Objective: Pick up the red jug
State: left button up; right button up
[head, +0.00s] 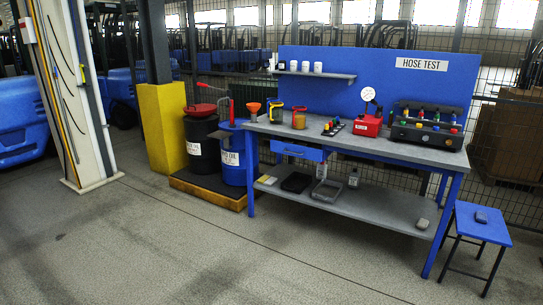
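A small jug-like container (299,119) with a red upper part and an amber-looking body stands upright on the top of the workbench (345,141), left of its middle. It is the thing in view most like a red jug, but it is small and its details are hard to tell. A yellow-and-black item (275,113) stands just left of it, and an orange funnel (254,108) is further left. Neither of my grippers is in view, and nothing is seen touching the jug.
A red gauge box (368,125) and a black fitting rack (426,129) stand on the bench's right. A blue stool (482,223) stands at right. The floor in front is clear.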

aim_at(299, 112)
jog(key=i+l+z, duration=0.4)
jog(key=i, duration=0.25)
jog(key=i+z, duration=0.35)
jog(key=i, duration=0.3)
jog(key=i+j+z, duration=0.15)
jog(key=i+z, duration=0.25)
jog(key=i, duration=0.25)
